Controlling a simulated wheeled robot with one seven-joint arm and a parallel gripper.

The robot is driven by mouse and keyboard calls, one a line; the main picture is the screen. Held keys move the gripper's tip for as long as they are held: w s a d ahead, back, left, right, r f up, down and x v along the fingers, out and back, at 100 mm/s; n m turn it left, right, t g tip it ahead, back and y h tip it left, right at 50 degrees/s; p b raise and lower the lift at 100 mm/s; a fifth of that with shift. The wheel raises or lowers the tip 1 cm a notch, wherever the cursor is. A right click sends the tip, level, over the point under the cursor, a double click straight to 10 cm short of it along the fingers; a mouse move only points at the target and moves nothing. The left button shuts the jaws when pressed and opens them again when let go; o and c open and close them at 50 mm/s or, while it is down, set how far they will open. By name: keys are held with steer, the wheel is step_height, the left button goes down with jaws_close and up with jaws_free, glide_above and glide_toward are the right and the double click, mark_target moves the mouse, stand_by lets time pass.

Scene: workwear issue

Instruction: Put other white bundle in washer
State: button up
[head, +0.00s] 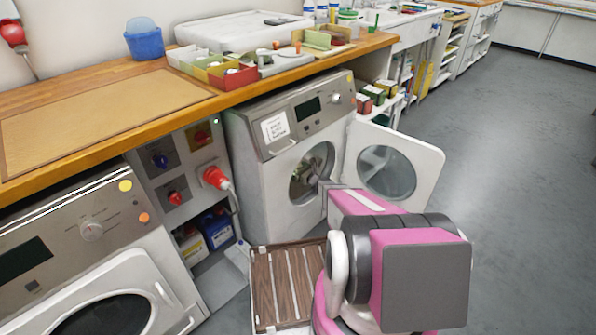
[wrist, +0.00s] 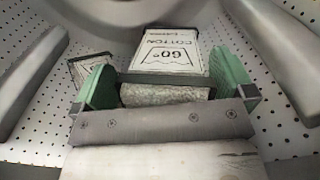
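The middle washer (head: 262,200) stands under the counter with its round door (head: 418,172) swung open to the right. In the wrist view my gripper (wrist: 164,78) is inside the perforated drum (wrist: 285,125). Its green pads stand wide apart, against both sides of a whitish bundle (wrist: 165,95) with a white "60° COTTON" label facing up. A second labelled bundle (wrist: 88,66) lies in the drum beyond the left pad, partly hidden by it.
A slatted wooden crate (head: 288,283) stands on the floor before the washer, beside my arm. Another washer (head: 85,255) is at the lower left, with sockets and a red plug (head: 214,177) between. Drum ribs (wrist: 30,80) flank my gripper. The floor at right is free.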

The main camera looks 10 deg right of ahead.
steer(key=shift+r, duration=0.1)
steer(key=shift+r, duration=0.3)
steer(key=v, duration=1.2)
steer(key=shift+r, duration=0.25)
steer(key=shift+s, duration=0.1)
